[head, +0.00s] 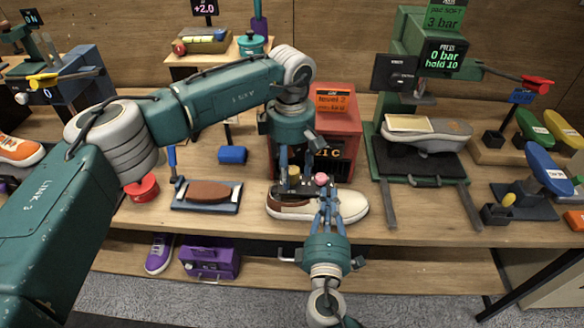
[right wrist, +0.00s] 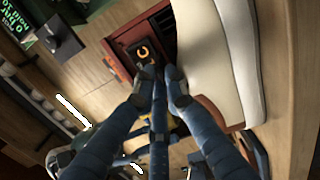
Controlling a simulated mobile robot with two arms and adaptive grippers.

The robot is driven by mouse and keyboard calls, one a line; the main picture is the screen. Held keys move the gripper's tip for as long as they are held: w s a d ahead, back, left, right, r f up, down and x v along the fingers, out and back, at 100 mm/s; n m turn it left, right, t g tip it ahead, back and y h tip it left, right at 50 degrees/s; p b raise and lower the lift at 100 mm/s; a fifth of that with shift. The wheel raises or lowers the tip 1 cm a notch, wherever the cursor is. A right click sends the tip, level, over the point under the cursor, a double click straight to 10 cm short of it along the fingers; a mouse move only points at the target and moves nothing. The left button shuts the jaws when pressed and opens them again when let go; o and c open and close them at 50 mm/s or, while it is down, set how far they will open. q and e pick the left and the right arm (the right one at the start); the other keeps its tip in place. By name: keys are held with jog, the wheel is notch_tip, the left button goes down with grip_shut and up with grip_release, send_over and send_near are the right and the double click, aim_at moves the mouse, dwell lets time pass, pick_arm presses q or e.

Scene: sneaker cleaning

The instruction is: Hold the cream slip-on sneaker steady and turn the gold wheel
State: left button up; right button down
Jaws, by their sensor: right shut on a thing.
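The cream slip-on sneaker (head: 352,204), with a brown patch on its upper, lies in front of the red machine (head: 340,130). It also shows as a large pale shape in the right wrist view (right wrist: 215,70). My right gripper (head: 325,195) comes from the near side and is shut on the sneaker; the exact contact is hard to see. A small gold wheel (head: 294,172) is just above the sneaker, beside a pink knob (head: 321,179). My left gripper (head: 294,168) points down from above, its fingers apart around the gold wheel; whether they touch it is unclear.
A green press (head: 420,60) with a grey shoe (head: 430,135) stands to the right. A red round tin (head: 143,188) is near my left arm. A purple box (head: 208,262) sits on the lower shelf.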

aim_at(292, 171)
pick_arm(q)
notch_tip(292, 171, up, 12)
jog(key=shift+s, duration=0.15)
dwell(0.4)
pick_arm(e)
jog(key=c, duration=1.7)
grip_release()
jog(key=s, duration=1.2)
jog(key=shift+a, duration=0.25)
